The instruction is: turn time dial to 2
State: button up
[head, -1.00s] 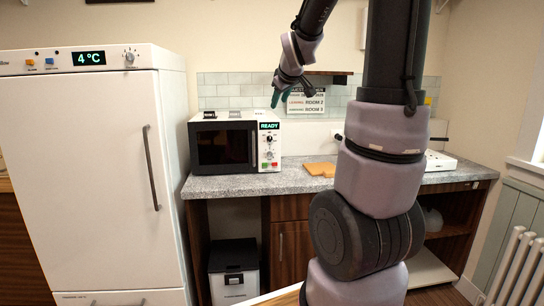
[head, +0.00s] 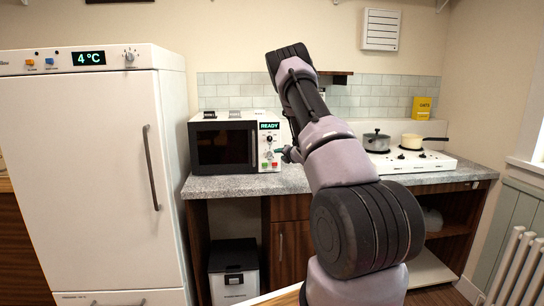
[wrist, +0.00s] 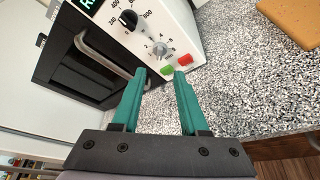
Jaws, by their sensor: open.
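The white microwave (head: 225,142) stands on the counter, with READY on its display. In the wrist view, its lower grey knob, the time dial (wrist: 160,49), has small numbers around it. I cannot tell for sure which number it points to. The dark power dial (wrist: 129,19) is above it, marked in hundreds. My gripper (wrist: 160,74) is open and empty. Its two teal fingers point at the panel, spread to either side below the time dial, apart from it as far as I can tell. In the head view, my gripper (head: 279,151) is close to the panel's right side, partly hidden by my arm.
A green button (wrist: 166,70) and a red button (wrist: 185,61) lie just below the time dial, close to my fingertips. The microwave's door handle (wrist: 103,55) projects beside the panel. A wooden board (wrist: 292,20) lies on the speckled counter (wrist: 230,80).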

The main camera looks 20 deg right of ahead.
aim_at(271, 154)
jog(key=x, duration=1)
jog(key=shift+w, duration=0.4)
grip_shut()
